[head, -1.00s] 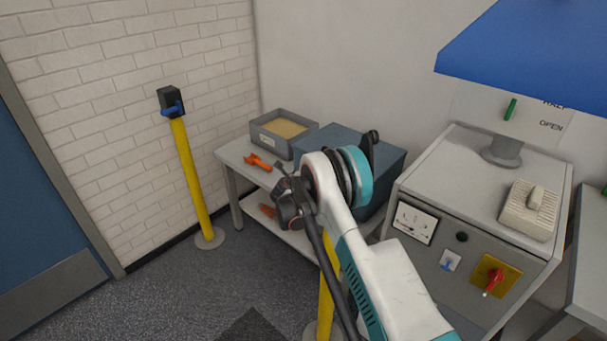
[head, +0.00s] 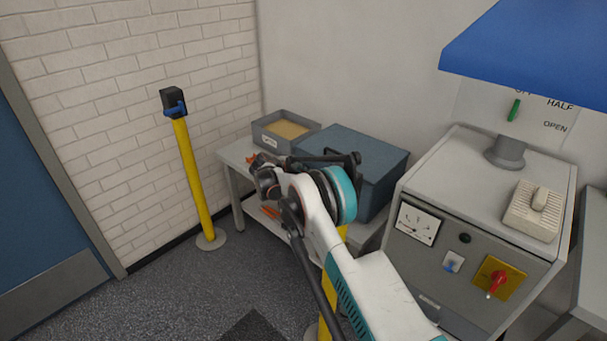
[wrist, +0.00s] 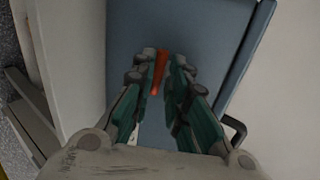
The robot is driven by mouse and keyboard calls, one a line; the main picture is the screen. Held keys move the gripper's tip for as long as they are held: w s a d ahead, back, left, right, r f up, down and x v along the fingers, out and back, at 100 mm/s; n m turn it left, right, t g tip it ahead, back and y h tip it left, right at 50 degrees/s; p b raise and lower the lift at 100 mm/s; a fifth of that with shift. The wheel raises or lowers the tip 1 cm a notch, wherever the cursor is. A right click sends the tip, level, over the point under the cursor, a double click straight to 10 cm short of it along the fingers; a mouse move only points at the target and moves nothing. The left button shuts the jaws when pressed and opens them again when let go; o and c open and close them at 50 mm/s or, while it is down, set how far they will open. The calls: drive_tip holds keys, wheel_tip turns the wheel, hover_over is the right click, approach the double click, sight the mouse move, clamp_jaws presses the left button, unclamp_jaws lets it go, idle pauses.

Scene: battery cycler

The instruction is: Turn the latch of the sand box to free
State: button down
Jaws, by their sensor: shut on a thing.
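The blue-grey box (head: 368,160) stands on the light bench in the head view. Its face fills the middle of the wrist view (wrist: 200,25). An orange-red latch lever (wrist: 158,72) shows against the box, running nearly upright in the wrist view with a slight tilt. My gripper (wrist: 165,68) has its green and grey fingers on either side of the lever and is shut on it. The lever's pivot and any markings cannot be made out. In the head view my arm covers the box's front and the latch.
A grey tray of sand (head: 270,139) stands behind left on the bench (head: 232,156). A yellow post (head: 191,180) is at the left wall. A grey cabinet (head: 425,255) with a red knob is close at right, under a blue hood (head: 530,50). Floor at left is clear.

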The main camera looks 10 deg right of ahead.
drive_tip(key=shift+a+f+n, duration=0.15)
drive_tip(key=shift+a+n, duration=0.15)
drive_tip(key=shift+a, duration=0.05)
idle(0.3)
drive_tip(key=c, duration=1.8)
unclamp_jaws()
drive_tip(key=shift+o, duration=0.7)
drive_tip(key=shift+f, duration=0.1)
drive_tip(key=v, duration=1.2)
drive_tip(key=shift+w, duration=0.2)
drive_tip(key=shift+a, duration=0.1)
